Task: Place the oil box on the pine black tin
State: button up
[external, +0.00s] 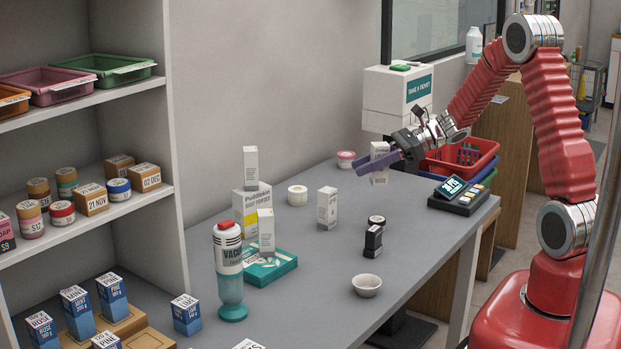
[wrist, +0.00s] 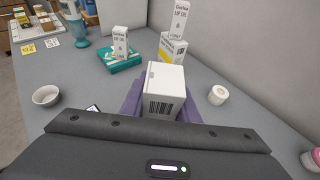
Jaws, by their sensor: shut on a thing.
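My gripper (external: 372,167), with purple fingers, is shut on a small white box (external: 380,150), raised above the far end of the counter. In the wrist view the box (wrist: 163,88) sits between the fingers, its barcode side toward the camera. I take it for the oil box; similar boxes bear a lip oil label. No tin marked pine black can be read. A small white round container (external: 297,195) stands near the wall. Several round tins, one with a blue label (external: 118,189), stand on the left shelf, too small to read fully.
Similar white boxes stand alone (external: 327,208), on a teal box (external: 265,232) and on a yellow-white carton (external: 250,168). A vacuum bottle (external: 229,270), bowl (external: 366,285), black stamp-like item (external: 373,240) and card terminal (external: 456,193) occupy the counter. The front middle is mostly clear.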

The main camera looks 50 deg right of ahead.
jog(key=shift+f, duration=0.1)
notch_tip(320, 180, down, 6)
dwell(0.4)
jog(key=shift+f, duration=1.9)
jog(key=o, duration=1)
jog(key=shift+f, duration=0.1)
